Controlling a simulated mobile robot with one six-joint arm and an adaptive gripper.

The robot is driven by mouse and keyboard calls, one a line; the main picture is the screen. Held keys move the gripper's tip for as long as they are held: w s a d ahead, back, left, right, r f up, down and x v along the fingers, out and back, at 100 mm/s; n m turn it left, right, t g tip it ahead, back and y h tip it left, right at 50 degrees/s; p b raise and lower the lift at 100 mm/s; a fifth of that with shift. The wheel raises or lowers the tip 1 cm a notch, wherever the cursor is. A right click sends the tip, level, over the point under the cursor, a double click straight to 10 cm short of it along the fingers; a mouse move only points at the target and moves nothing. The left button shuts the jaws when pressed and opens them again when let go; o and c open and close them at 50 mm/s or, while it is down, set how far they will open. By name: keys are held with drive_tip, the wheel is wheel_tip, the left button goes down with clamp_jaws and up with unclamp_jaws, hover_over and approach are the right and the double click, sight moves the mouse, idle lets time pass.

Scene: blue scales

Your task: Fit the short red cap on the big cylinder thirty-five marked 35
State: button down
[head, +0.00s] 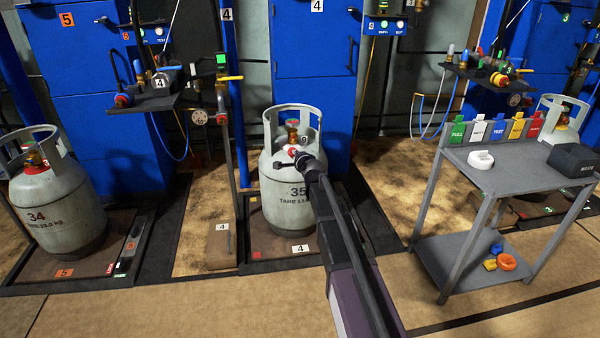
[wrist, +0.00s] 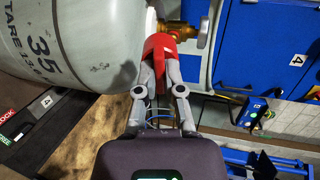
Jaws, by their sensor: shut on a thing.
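The big grey cylinder marked 35 (head: 290,205) stands upright on the low platform of bay 4. It also fills the upper left of the wrist view (wrist: 75,45). Its brass valve (wrist: 184,31) sits inside the collar at the top. My gripper (head: 303,160) reaches the cylinder's top from the front. In the wrist view its two fingers (wrist: 165,62) are shut on the short red cap (wrist: 168,44). The cap is right beside the valve; I cannot tell whether it touches or sits on the outlet. In the head view the cap (head: 293,152) is small and partly hidden.
Cylinder 34 (head: 55,200) stands at the left. A grey cart (head: 510,170) at the right carries coloured tags, a white ring (head: 480,160) and a dark box (head: 573,160); orange and blue pieces lie on its lower shelf. A filling stand (head: 160,95) is left of cylinder 35.

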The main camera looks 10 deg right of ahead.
drive_tip(key=shift+s+d+f+m+t+h+b, duration=0.1)
drive_tip(key=shift+d+f+m+t+h+b, duration=0.55)
drive_tip(key=shift+b, duration=0.65)
drive_tip(key=shift+s+d+f+m+t+h+b, duration=0.15)
drive_tip(key=shift+d+f+t+h+b, duration=0.2)
drive_tip(key=shift+t+b, duration=0.7)
drive_tip(key=shift+a, duration=0.1)
approach(295, 141)
drive_tip(key=shift+w+a+r, duration=0.1)
drive_tip(key=shift+w, duration=1.75)
drive_tip(key=shift+w, duration=1.4)
drive_tip(key=shift+m, duration=0.3)
idle(0.4)
drive_tip(key=shift+m, duration=1.4)
drive_tip(key=shift+m, duration=0.3)
